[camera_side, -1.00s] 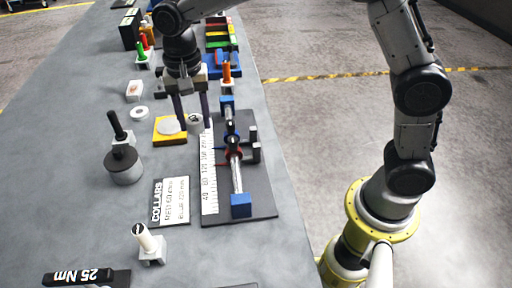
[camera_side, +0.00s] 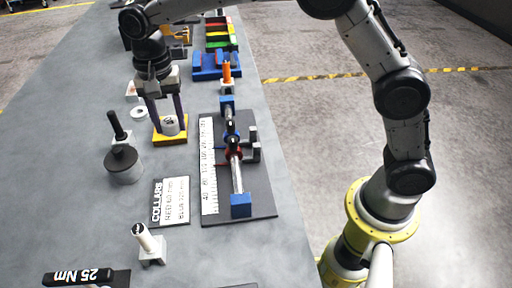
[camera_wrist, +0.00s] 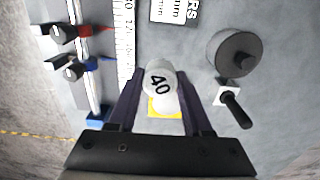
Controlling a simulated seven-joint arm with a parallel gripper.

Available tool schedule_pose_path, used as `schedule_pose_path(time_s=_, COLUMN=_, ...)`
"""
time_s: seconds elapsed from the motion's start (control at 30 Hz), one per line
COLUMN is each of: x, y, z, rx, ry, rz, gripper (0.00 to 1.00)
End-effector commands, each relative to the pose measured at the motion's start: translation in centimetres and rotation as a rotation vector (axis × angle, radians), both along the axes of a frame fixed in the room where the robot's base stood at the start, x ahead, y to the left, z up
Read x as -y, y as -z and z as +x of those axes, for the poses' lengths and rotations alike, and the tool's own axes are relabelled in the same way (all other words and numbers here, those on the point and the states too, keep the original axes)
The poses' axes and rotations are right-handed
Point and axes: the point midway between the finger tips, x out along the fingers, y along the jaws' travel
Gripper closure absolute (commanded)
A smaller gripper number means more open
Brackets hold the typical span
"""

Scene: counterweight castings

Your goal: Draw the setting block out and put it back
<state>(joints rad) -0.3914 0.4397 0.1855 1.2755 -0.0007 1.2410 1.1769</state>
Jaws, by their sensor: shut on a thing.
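The setting block (camera_side: 171,126) is a short pale cylinder. Its top is marked 40 in the wrist view (camera_wrist: 159,82). My gripper (camera_side: 168,119) is shut on it, with one dark finger on each side. The block is over the yellow pad (camera_side: 160,138), which has a pale round spot that shows partly behind the block in the wrist view. I cannot tell whether the block touches the pad. The shaft rig (camera_side: 265,205) stands right of the pad, with red and blue collars (camera_side: 234,155) on its rod and a white scale (camera_side: 208,190) alongside.
A dark-knobbed grey cylinder (camera_side: 123,170) stands left and nearer the camera. The COLLARS card (camera_side: 171,203) lies in front of the pad. Bare table surrounds the pad's front.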

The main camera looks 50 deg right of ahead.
Motion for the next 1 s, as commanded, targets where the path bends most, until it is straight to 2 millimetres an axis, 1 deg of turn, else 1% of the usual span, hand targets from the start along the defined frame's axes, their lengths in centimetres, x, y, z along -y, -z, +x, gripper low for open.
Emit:
schedule_pose_path(time_s=0.2, x=-0.6, y=-0.1, z=0.7, rx=0.003, ry=0.0, rz=0.001, gripper=1.0)
schedule_pose_path(time_s=0.57, x=-0.6, y=0.0, z=0.7, rx=0.003, ry=0.0, rz=0.001, gripper=1.0)
schedule_pose_path(time_s=1.0, x=-0.6, y=1.4, z=0.7, rx=0.003, ry=0.0, rz=0.001, gripper=1.0)
